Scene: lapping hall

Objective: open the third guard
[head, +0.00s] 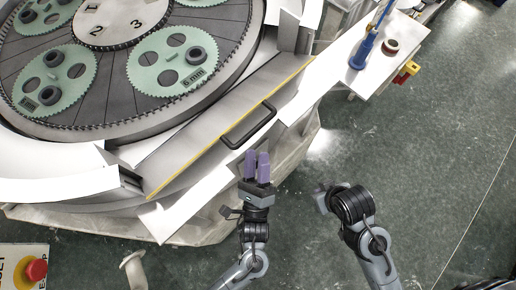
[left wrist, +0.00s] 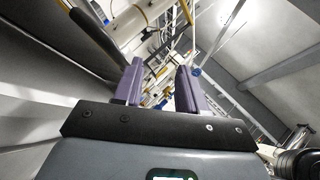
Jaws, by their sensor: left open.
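The guard (head: 190,146) in front of me is a long grey panel with a yellow edge strip, set against the rim of the round lapping machine. I cannot read a number on it. Its black bar handle (head: 249,126) stands on the side facing me. My left gripper (head: 257,166) has purple fingers, open and empty, just below the handle and apart from it in the head view. Its fingers also show in the left wrist view (left wrist: 158,88) with nothing between them. My right arm's end (head: 325,199) is to the right; its fingers are hidden.
The machine's table (head: 62,127) carries green toothed discs (head: 168,58) and a white numbered hub (head: 118,20). A white side table (head: 352,62) at upper right holds a blue bottle (head: 362,50). A red emergency button (head: 36,270) is at lower left. Floor at right is clear.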

